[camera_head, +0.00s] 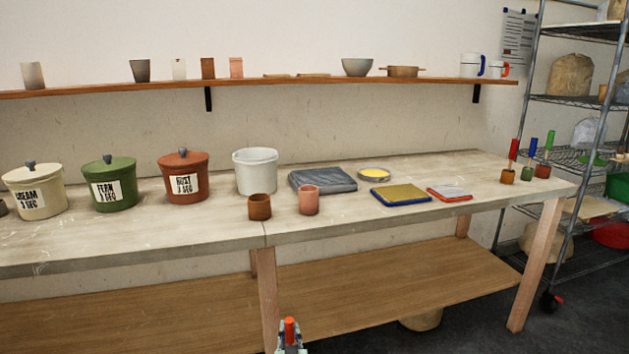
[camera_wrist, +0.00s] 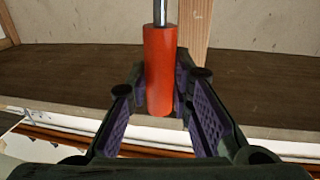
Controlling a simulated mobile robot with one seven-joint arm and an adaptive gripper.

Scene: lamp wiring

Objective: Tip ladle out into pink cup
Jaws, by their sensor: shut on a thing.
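The pink cup (camera_head: 308,200) stands upright near the front edge of the workbench, just right of a brown cup (camera_head: 260,207). My gripper (camera_head: 290,345) shows at the bottom edge of the head view, low in front of the bench and well apart from the cup. In the wrist view my gripper (camera_wrist: 163,92) is shut on an orange-red handle (camera_wrist: 160,65) with a metal shaft, apparently the ladle's. The ladle's bowl is out of view in both pictures, so its contents cannot be seen.
Cream (camera_head: 35,190), green (camera_head: 112,184) and rust (camera_head: 184,177) lidded pots and a white bucket (camera_head: 255,172) line the bench. A grey folded cloth (camera_head: 323,180), trays and small tool pots lie right. Another pink cup (camera_head: 236,67) stands on the wall shelf. A lower shelf (camera_head: 390,285) spans beneath.

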